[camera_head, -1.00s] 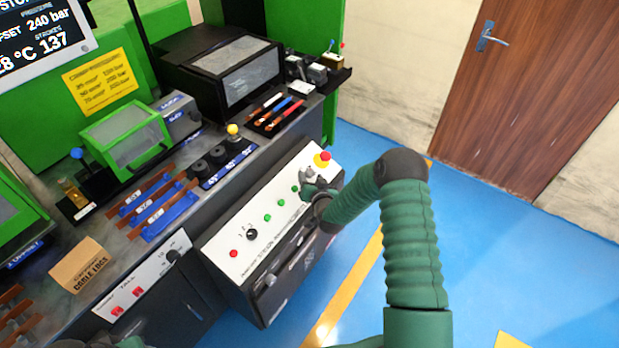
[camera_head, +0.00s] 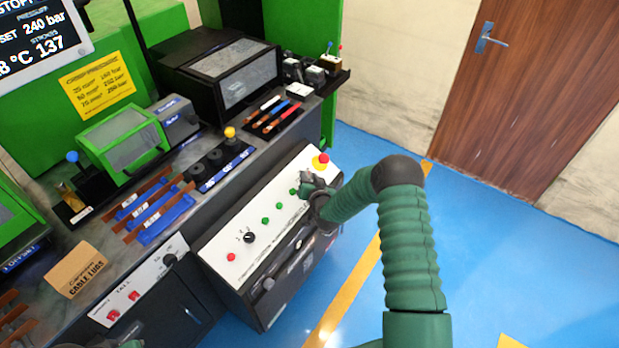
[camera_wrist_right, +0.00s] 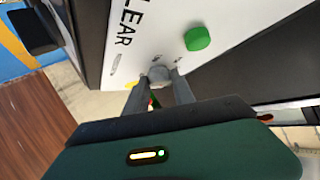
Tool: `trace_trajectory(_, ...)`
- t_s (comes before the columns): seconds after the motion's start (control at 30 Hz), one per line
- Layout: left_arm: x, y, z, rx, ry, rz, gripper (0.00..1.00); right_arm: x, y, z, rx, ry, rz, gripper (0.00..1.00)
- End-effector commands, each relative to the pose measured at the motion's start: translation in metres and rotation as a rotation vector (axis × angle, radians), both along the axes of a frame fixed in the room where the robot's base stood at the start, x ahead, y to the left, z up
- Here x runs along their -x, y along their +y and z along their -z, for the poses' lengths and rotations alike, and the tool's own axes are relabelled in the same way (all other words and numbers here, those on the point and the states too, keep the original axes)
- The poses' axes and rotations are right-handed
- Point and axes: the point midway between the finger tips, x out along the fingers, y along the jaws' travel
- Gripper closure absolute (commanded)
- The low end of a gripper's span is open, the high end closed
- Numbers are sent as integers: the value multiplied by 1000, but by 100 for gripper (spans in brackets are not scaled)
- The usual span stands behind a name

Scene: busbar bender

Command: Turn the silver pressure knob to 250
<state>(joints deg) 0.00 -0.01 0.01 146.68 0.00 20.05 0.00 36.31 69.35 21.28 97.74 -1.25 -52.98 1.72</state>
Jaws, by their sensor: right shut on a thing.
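The silver pressure knob (camera_wrist_right: 158,74) sits on the white control panel (camera_wrist_right: 130,45) and shows between my fingers in the right wrist view. My right gripper (camera_wrist_right: 158,88) is shut on the knob, one finger on each side. In the head view my right gripper (camera_head: 308,186) is at the upper right of the panel (camera_head: 262,222), and hides the knob there. The screen (camera_head: 38,40) at the upper left reads 240 bar. At the bottom left edge only a small part of my left arm seems to show; its gripper cannot be made out.
A red emergency button (camera_head: 321,160) stands just beyond my right gripper. Green buttons (camera_head: 265,221) and a black selector (camera_head: 249,238) lie along the panel. A green button (camera_wrist_right: 197,39) is close to the fingers. A yellow pressure chart (camera_head: 97,86) hangs behind the bench. Blue floor is open at right.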

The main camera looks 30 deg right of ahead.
Motion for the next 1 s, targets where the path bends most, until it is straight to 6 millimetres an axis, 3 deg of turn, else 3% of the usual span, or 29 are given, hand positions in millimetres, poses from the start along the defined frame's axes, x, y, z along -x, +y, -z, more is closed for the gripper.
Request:
trace_trajectory(0.2,0,0,-10,0,0,0,54,-1,0,-3,-40,16,89,100)
trace_trajectory(0.5,0,0,-9,0,0,0,54,-1,-1,-1,-46,18,104,100)
trace_trajectory(0.53,0,0,-9,0,0,0,54,-1,-1,-1,-46,18,104,66)
trace_trajectory(0.67,0,0,-9,0,0,0,54,-1,-1,-1,-45,18,103,49)
trace_trajectory(1.0,0,0,-10,0,0,0,54,2,1,-2,-46,19,102,48)
